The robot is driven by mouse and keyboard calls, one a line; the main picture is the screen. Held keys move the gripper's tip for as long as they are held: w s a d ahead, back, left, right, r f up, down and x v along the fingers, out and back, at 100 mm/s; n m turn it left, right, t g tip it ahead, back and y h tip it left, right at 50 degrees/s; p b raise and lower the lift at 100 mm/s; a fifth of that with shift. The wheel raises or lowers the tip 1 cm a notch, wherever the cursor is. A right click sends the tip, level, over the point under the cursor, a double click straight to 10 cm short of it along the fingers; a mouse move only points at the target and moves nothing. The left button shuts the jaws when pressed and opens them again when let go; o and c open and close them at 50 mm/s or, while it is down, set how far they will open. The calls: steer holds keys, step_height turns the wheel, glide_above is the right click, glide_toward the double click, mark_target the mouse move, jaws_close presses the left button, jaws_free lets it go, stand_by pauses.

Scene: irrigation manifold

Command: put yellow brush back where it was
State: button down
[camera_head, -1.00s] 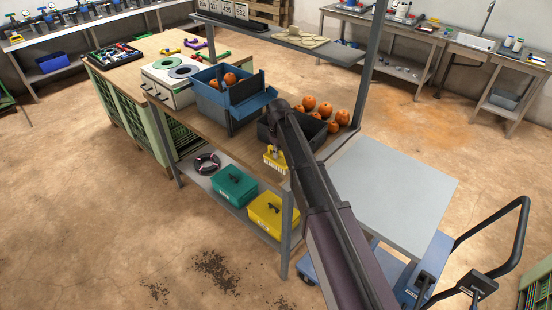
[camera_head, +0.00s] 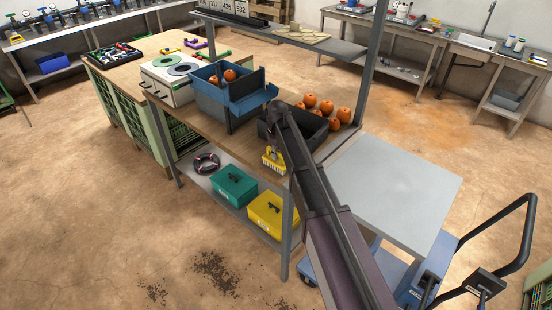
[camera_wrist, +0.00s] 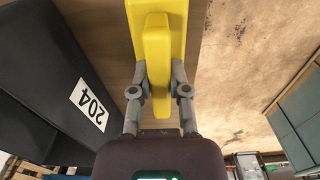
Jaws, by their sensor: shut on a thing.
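The yellow brush (camera_head: 273,160) has pale bristles along its lower edge and hangs at the front edge of the wooden workbench top (camera_head: 210,127) in the head view. In the wrist view the yellow brush (camera_wrist: 155,55) fills the top middle, with its raised grip between the two grey fingers. My gripper (camera_wrist: 157,80) is shut on that grip. In the head view my arm hides most of the gripper. I cannot tell whether the brush touches the bench.
A dark bin (camera_head: 300,128) stands close beside the brush; its 204 label (camera_wrist: 92,103) shows in the wrist view. Oranges (camera_head: 327,108) lie behind it. A blue bin unit (camera_head: 228,95) stands left. Green (camera_head: 233,186) and yellow (camera_head: 270,215) boxes sit on the lower shelf.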

mark_target(277, 152)
steer(key=shift+f, duration=0.3)
steer(key=c, duration=0.6)
jaws_free()
steer(key=shift+r, duration=0.1)
step_height(277, 152, up, 12)
steer(key=p, duration=1.2)
stand_by(0.6)
steer(key=s+d+m, duration=1)
steer(key=s+d, duration=1.2)
steer(key=s, duration=0.4)
steer(key=shift+d, duration=0.3)
